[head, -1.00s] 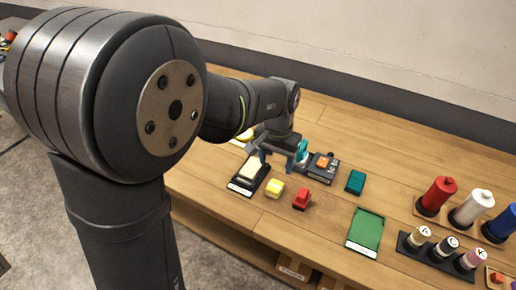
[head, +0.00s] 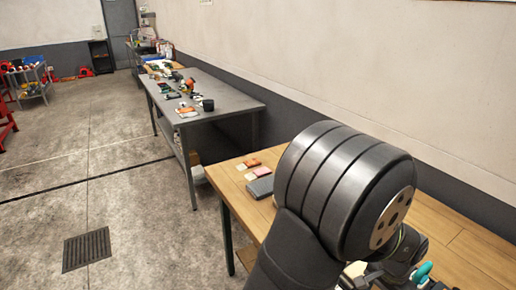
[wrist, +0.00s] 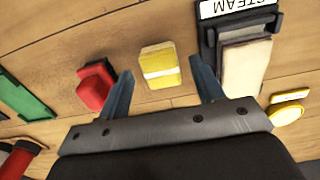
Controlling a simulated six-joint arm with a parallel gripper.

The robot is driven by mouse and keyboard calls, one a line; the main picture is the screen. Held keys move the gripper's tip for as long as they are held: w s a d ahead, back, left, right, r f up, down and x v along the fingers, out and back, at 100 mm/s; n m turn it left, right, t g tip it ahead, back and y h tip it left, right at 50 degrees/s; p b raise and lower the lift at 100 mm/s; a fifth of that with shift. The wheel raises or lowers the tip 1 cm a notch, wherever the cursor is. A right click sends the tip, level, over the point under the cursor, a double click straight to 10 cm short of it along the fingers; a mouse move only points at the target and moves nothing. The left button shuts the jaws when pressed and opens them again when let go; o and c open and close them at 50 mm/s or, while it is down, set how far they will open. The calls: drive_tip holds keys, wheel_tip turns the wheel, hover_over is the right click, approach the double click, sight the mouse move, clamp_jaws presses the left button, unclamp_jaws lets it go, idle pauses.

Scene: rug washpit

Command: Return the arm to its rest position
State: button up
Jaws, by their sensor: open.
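My gripper (wrist: 160,66) shows in the wrist view with its two blue fingers apart and nothing held. It is above the wooden bench (wrist: 120,30). A yellow block with a pale stripe (wrist: 160,66) lies on the bench and appears between the fingertips in the picture, seemingly below them. In the head view my arm's large dark joint fills the lower right. My gripper cannot be made out there.
A red block (wrist: 96,86) and a green tray (wrist: 22,98) lie left of the fingers. A black holder labelled STEAM (wrist: 208,36) with a cream pad (wrist: 246,68) is close on the right. A grey table (head: 215,92) with tools stands beyond the bench.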

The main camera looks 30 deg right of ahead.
drive_tip(key=shift+r, duration=0.4)
